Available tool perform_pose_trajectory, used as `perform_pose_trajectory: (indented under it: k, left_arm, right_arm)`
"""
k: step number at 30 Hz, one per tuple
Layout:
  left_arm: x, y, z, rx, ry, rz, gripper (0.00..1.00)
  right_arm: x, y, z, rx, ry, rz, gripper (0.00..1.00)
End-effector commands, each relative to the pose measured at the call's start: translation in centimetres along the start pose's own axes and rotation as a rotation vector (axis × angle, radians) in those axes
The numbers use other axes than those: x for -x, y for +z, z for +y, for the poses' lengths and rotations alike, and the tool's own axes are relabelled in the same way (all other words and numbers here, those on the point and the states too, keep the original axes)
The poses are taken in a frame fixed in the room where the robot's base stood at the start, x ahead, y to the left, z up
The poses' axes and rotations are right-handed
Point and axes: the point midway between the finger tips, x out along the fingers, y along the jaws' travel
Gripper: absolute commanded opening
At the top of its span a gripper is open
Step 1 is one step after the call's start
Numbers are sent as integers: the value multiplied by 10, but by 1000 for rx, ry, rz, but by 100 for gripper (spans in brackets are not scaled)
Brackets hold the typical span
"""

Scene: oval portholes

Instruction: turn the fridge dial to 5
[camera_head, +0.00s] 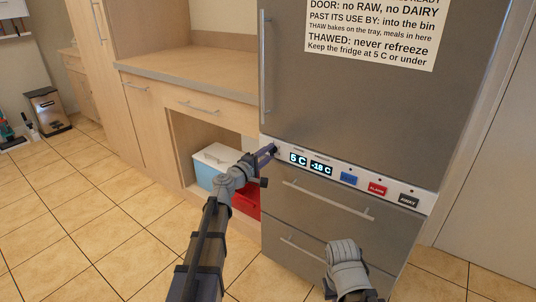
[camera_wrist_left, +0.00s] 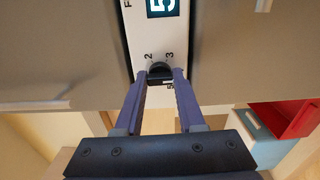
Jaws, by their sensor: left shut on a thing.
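The fridge (camera_head: 375,90) is grey, with a white control strip (camera_head: 283,152) across it. Two lit displays on the strip read 5 C (camera_head: 298,159) and -18 C (camera_head: 320,168). My left gripper (camera_head: 274,149) is at the strip's left end, and hides the dial in the head view. In the left wrist view the small dark dial (camera_wrist_left: 160,71) sits between the two fingertips of my left gripper (camera_wrist_left: 161,76), which are shut on it. The printed numbers 2 and 3 show beside it; another mark is partly hidden by a finger. Only part of my right arm shows.
Blue (camera_head: 348,178), red (camera_head: 377,189) and dark (camera_head: 408,200) buttons line the strip to the right. Drawer handles stick out below. A cool box (camera_head: 212,163) and a red crate (camera_head: 246,203) are under the counter (camera_head: 190,72).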

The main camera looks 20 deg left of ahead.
Motion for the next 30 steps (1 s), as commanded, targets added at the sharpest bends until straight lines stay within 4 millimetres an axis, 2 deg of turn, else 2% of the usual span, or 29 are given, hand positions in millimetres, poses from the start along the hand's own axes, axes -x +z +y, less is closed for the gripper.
perform_pose_trajectory:
  k: [21,30]
  left_arm:
    - [1,0,-2,-677,-1,-2,0]
    - [1,0,-2,-906,-1,-2,0]
  right_arm:
    - [-2,0,0,0,0,0,0]
    - [-2,0,0,0,0,0,0]
